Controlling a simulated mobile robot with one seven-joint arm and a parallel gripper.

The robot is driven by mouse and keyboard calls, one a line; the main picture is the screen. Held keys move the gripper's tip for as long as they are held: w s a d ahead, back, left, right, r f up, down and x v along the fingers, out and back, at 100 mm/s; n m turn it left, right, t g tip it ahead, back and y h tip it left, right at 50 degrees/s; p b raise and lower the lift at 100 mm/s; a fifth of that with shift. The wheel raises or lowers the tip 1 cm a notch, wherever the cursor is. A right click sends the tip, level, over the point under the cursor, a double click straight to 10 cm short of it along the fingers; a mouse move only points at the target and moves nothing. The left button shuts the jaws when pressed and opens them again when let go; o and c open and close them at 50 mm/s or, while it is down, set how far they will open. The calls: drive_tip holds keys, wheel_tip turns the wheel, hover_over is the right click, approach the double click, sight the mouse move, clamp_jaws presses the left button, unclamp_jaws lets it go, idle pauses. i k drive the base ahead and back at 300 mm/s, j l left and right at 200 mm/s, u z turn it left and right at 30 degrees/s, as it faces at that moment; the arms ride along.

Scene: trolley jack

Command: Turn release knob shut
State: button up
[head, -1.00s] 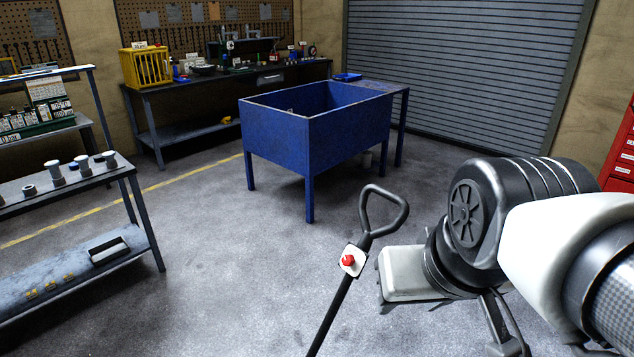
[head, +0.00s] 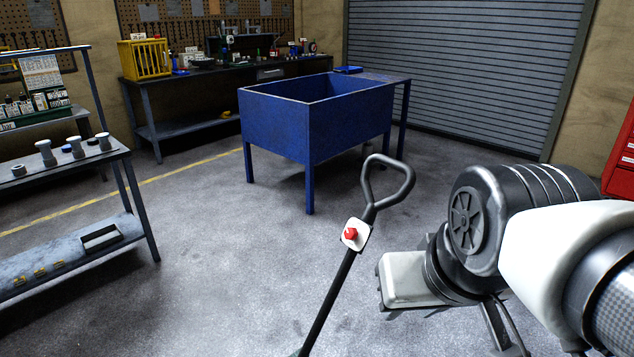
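The release knob (head: 350,234) is small and red. It sits on a white plate (head: 361,229) on the black handle shaft of the trolley jack, below the loop grip (head: 388,183). The handle (head: 330,302) leans up to the right, and the jack's body is out of view below. My gripper (head: 393,300) is right of the shaft and lower than the knob, apart from both. Its pale housing faces me and its fingers are mostly hidden, so I cannot tell if they are open or shut. I see nothing held.
A blue tub on legs (head: 275,135) stands behind the handle. A grey shelf rack (head: 85,232) with small cylinders is at the left. A dark workbench (head: 200,84) stands at the back, and a red cabinet (head: 620,160) at the right edge. Floor between rack and handle is clear.

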sight(350, 232)
drive_tip(key=i+l, duration=0.1)
drive_tip(key=l, duration=0.25)
drive_tip(key=l+u, duration=0.1)
drive_tip(key=l, duration=0.25)
drive_tip(key=i+l, duration=0.2)
drive_tip(key=l, duration=0.15)
drive_tip(key=i+l+u, duration=0.1)
drive_tip(key=i+l, duration=0.15)
drive_tip(key=i+l+u, duration=0.1)
drive_tip(key=l, duration=0.35)
drive_tip(key=i+l, duration=0.1)
drive_tip(key=i, duration=0.35)
drive_tip(key=i+l+u, duration=0.15)
drive_tip(key=i, duration=0.25)
